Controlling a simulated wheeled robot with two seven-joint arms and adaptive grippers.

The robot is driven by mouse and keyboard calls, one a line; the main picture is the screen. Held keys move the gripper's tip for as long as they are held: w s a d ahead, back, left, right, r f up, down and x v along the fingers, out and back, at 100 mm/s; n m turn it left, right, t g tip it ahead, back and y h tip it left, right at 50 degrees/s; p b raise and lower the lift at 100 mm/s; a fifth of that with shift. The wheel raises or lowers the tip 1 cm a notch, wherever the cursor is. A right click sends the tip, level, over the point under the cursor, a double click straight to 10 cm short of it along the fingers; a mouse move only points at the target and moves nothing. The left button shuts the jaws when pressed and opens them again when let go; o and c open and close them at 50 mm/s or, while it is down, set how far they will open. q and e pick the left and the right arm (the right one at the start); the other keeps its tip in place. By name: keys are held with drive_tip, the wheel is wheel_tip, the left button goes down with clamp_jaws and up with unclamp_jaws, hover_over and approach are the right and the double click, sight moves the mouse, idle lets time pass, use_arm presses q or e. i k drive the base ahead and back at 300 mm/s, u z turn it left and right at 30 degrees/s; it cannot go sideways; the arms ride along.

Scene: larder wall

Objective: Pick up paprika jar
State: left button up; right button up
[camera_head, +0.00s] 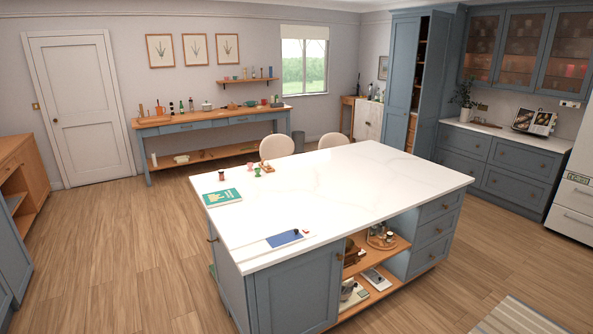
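A small dark red-brown jar-like thing (221,175) stands on the far left part of the white island top (345,192). Its label is too small to read, so I cannot tell whether it is the paprika jar. A tall blue larder cupboard (402,75) stands at the back right with a door open and shelves (422,55) partly showing. What is on those shelves is too small to tell. Neither of my grippers is in view.
A green book (222,197), a blue tablet-like thing (285,238) and small coloured items (257,171) lie on the island. Two chairs (276,147) stand behind it. A long side table (208,123) lines the back wall. Wooden floor (130,240) is clear at left.

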sight(221, 172)
drive_tip(key=z, duration=0.55)
drive_tip(key=i, duration=1.85)
drive_tip(key=u, duration=0.9)
drive_tip(key=i, duration=0.85)
drive_tip(key=u, duration=0.7)
